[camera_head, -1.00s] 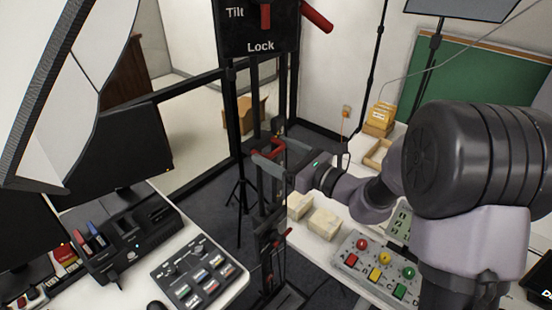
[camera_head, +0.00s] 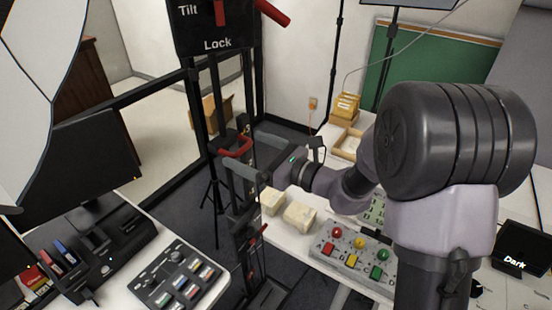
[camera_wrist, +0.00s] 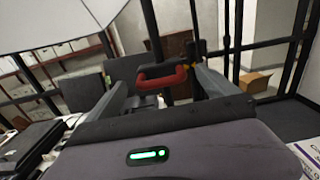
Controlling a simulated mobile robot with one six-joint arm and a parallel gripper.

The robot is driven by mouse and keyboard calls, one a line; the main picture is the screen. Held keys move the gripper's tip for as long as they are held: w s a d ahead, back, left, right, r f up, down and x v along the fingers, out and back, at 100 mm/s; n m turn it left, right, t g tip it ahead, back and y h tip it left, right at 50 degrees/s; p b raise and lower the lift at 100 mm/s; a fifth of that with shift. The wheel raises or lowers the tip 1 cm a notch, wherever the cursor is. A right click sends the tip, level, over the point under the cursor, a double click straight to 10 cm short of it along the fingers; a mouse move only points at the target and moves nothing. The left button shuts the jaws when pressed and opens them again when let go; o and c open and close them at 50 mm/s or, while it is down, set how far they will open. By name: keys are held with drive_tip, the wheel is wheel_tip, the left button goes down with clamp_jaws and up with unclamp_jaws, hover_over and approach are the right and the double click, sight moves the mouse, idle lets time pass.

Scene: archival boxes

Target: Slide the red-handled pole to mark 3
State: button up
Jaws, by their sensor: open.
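A red U-shaped handle (camera_head: 237,150) sits on a dark upright frame in the head view. In the wrist view the red handle (camera_wrist: 160,78) shows ahead, between my two fingers. My gripper (camera_head: 247,154) is open, its fingers spread on either side of the handle. The wrist view shows my gripper (camera_wrist: 163,86) with nothing clamped. Whether a finger touches the handle, I cannot tell. No mark 3 is readable in either view.
A black panel (camera_head: 217,27) reading "Tilt" and "Lock" with red levers stands above. Pale boxes (camera_head: 298,215) and a button panel (camera_head: 352,250) lie on the right table. A control box (camera_head: 180,278) sits on the left desk. A tripod (camera_head: 212,190) stands behind the frame.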

drive_tip(key=v, duration=1.5)
drive_tip(key=shift+s+d, duration=0.1)
drive_tip(key=s+a+f+n+g+h+b, duration=0.2)
drive_tip(key=s+a+f+n+g+b, duration=0.1)
drive_tip(key=s+a+f+n+g, duration=0.25)
drive_tip(key=s+a+f+n+g+h+b, duration=0.1)
drive_tip(key=s+a+f+n+g+b, duration=0.2)
drive_tip(key=s+n, duration=0.45)
drive_tip(key=s+d+f+n+t+h+b, duration=0.2)
drive_tip(key=s+d+n+t+h+b, duration=0.1)
drive_tip(key=s+d+n+h+b, duration=0.2)
drive_tip(key=s+d+n+h, duration=0.2)
drive_tip(key=n+h, duration=0.1)
drive_tip(key=h, duration=0.1)
drive_tip(key=shift+d+f, duration=0.15)
drive_tip(key=shift+d, duration=0.05)
